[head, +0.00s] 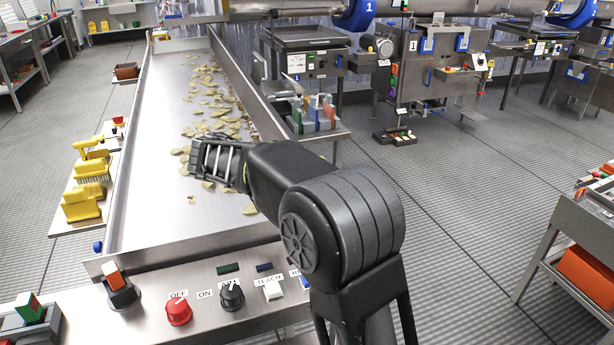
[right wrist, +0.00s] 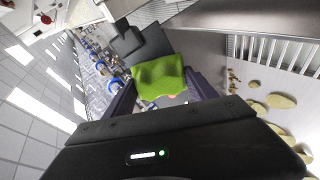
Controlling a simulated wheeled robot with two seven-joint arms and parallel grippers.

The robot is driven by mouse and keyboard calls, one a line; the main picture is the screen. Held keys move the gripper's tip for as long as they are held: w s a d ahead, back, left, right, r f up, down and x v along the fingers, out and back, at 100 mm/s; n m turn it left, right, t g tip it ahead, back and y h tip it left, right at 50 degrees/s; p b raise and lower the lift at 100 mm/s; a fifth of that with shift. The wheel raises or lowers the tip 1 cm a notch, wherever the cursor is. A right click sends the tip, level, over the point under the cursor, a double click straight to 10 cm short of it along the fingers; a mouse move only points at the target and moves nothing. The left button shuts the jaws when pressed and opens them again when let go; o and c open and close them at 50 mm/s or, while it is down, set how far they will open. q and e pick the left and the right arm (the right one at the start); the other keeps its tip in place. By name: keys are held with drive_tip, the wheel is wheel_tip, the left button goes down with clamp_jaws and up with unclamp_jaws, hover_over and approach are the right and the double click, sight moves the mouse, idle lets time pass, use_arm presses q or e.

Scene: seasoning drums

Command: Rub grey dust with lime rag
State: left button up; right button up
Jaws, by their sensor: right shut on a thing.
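The lime rag (right wrist: 160,82) shows in the right wrist view, bunched between the dark fingers of my right gripper (right wrist: 163,92), which is shut on it. In the head view my right gripper (head: 200,158) is over the long metal conveyor trough (head: 150,195), among scattered chips; I cannot make out the rag there. I cannot tell whether the rag touches any surface. No grey dust can be made out in either view. My left gripper is not in view.
Yellow chips (head: 222,88) lie along the trough, which has raised side walls. Yellow brushes and scoops (head: 82,202) sit on a left side shelf. A control panel with a red knob (head: 178,311) is in front. A caddy of coloured tools (head: 314,115) stands right of the trough.

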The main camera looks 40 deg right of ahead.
drive_tip(key=shift+d, duration=0.1)
drive_tip(key=shift+w+p, duration=0.4)
drive_tip(key=shift+w, duration=0.35)
drive_tip(key=shift+w+f, duration=0.1)
drive_tip(key=shift+w, duration=0.35)
drive_tip(key=shift+w, duration=0.1)
drive_tip(key=shift+w+d+p, duration=0.1)
drive_tip(key=shift+w+p, duration=0.65)
drive_tip(key=shift+w, duration=0.35)
drive_tip(key=shift+d+r, duration=0.1)
drive_tip(key=shift+r, duration=0.1)
idle(0.5)
